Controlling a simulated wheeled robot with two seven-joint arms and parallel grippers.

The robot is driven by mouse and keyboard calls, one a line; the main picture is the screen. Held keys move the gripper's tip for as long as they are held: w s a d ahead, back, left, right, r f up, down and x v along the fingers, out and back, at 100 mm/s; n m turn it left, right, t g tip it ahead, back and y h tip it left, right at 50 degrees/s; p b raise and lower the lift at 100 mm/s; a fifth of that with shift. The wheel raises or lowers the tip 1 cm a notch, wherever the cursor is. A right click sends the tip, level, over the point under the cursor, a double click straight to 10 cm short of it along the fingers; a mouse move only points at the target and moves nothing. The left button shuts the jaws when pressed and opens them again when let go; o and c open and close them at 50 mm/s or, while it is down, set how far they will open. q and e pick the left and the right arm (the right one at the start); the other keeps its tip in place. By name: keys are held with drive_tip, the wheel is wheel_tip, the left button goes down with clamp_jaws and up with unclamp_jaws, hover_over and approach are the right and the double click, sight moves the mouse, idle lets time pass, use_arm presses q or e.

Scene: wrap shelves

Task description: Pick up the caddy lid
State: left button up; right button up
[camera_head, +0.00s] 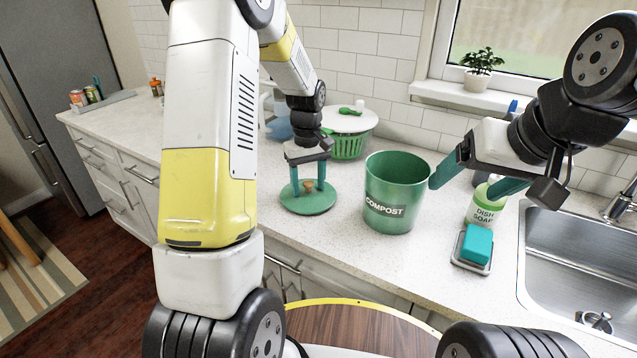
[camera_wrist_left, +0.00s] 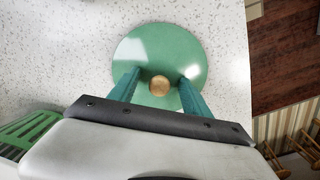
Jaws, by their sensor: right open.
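The caddy lid (camera_head: 308,203) is a round green disc with a small wooden knob (camera_head: 308,185), lying on the counter left of the green compost caddy (camera_head: 395,190). The lid also shows in the left wrist view (camera_wrist_left: 150,45), with its knob (camera_wrist_left: 159,86) between my fingers. My left gripper (camera_head: 309,188) is open and points down over the lid, one finger on each side of the knob, with gaps visible. My right gripper (camera_head: 468,186) is open and empty, just right of the caddy and near the dish soap bottle (camera_head: 483,208). The caddy looks open at the top.
A teal sponge (camera_head: 477,244) on a holder sits front right, beside the sink (camera_head: 580,260). A green basket (camera_head: 349,146) with a white top stands behind.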

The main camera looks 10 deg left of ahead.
use_arm(q)
drive_tip(key=shift+s+f, duration=0.15)
clamp_jaws()
drive_tip(key=shift+s+f, duration=0.1)
